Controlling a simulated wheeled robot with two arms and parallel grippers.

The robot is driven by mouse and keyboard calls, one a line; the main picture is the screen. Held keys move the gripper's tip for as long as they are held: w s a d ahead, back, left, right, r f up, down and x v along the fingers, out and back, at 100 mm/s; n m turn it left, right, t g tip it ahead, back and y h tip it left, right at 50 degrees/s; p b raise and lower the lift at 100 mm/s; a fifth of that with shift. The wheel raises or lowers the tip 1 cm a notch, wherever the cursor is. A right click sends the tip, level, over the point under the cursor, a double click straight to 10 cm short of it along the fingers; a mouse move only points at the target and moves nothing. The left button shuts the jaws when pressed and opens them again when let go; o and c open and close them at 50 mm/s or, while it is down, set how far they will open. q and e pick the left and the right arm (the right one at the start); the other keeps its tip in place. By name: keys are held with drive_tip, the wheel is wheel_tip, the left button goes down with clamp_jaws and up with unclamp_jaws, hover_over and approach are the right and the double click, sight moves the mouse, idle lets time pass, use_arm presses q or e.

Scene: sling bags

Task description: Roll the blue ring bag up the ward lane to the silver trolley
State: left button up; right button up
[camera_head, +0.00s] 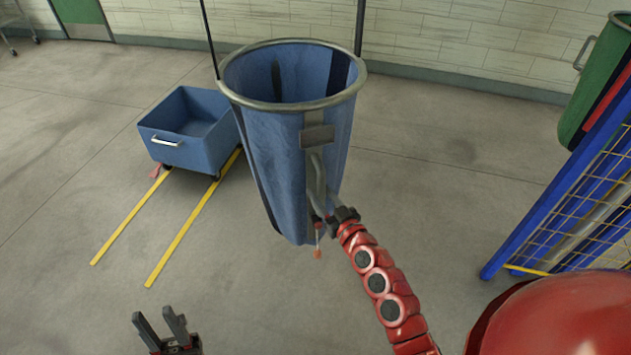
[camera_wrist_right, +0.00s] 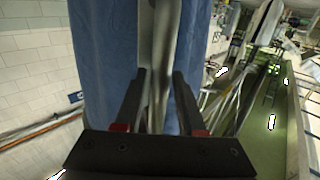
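The blue ring bag (camera_head: 285,140) hangs open at the top from a metal ring, with dark straps or rods rising out of view at both sides. My right gripper (camera_head: 335,214) is at the lower part of that strap. My left gripper (camera_head: 160,322) is open and empty, low in the head view. No silver trolley can be made out for certain.
A blue wheeled bin (camera_head: 185,135) stands behind left of the bag, by two yellow floor lines (camera_head: 190,228). A blue frame with yellow mesh (camera_head: 575,205) and a green bag (camera_head: 602,85) are at the right. A metal cart (camera_head: 18,25) is far left.

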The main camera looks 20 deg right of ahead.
sight(316, 187)
drive_tip(key=shift+x, duration=1.55)
clamp_jaws()
